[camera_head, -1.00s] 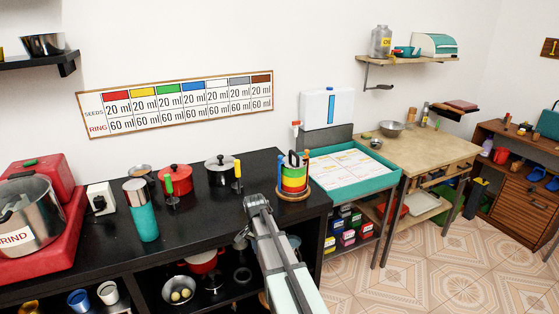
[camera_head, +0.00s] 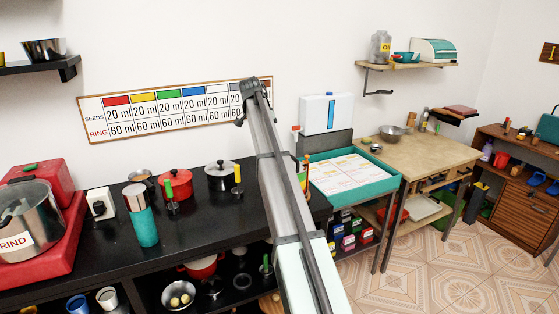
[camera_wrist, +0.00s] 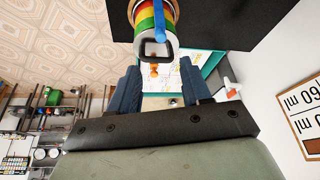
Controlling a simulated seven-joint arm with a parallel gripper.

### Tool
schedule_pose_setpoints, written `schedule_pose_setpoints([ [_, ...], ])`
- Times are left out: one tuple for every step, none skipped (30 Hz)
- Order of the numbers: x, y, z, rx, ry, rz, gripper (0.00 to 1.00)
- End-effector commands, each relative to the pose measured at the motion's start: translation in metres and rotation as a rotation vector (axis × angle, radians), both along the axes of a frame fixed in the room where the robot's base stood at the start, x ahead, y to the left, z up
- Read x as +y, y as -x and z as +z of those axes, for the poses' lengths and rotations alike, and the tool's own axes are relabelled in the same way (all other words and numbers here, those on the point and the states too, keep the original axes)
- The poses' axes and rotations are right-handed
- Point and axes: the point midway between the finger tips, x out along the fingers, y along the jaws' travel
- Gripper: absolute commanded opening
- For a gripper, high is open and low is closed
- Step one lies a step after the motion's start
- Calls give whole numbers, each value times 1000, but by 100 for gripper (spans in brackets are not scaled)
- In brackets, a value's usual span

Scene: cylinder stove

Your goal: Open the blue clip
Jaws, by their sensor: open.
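The blue clip (camera_wrist: 160,20) shows in the wrist view as a blue strip down the side of a stack of coloured rings (camera_wrist: 145,22) in red, yellow and green. A dark square loop (camera_wrist: 156,50) is at the end of the stack. In the head view my arm hides most of the stack. My gripper (camera_wrist: 160,84) is open, its two dark blue fingers apart with nothing between them. The stack is beyond the fingertips, at the top of the wrist view, and appears apart from them.
A teal-edged tray table (camera_head: 350,195) is to the right. A seed chart (camera_head: 160,118) hangs behind.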

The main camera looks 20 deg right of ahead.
Motion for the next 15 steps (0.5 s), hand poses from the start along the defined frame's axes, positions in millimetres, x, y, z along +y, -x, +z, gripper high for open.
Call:
schedule_pose_setpoints([
  [-2,-2,5,-2,3,-3,48],
  [-2,-3,5,-2,5,-3,48],
  [-3,-3,4,-2,6,-4,48],
  [-4,-3,3,-2,6,-4,48],
  [-5,-3,0,-2,6,-4,48],
  [-6,-3,-4,-1,5,-4,48],
  [-7,-3,-8,-1,5,-4,48],
  [-9,-3,-12,0,5,-4,48],
  [-11,-4,-18,-1,5,-4,48],
  [-12,-5,-22,-1,5,-4,48],
  [-14,-5,-27,-1,5,-4,48],
  [-17,-6,-33,-1,4,-4,48],
  [-19,-7,-38,-1,4,-4,48],
  [-21,-7,-44,-1,4,-4,48],
  [-23,-8,-50,-1,4,-4,48],
])
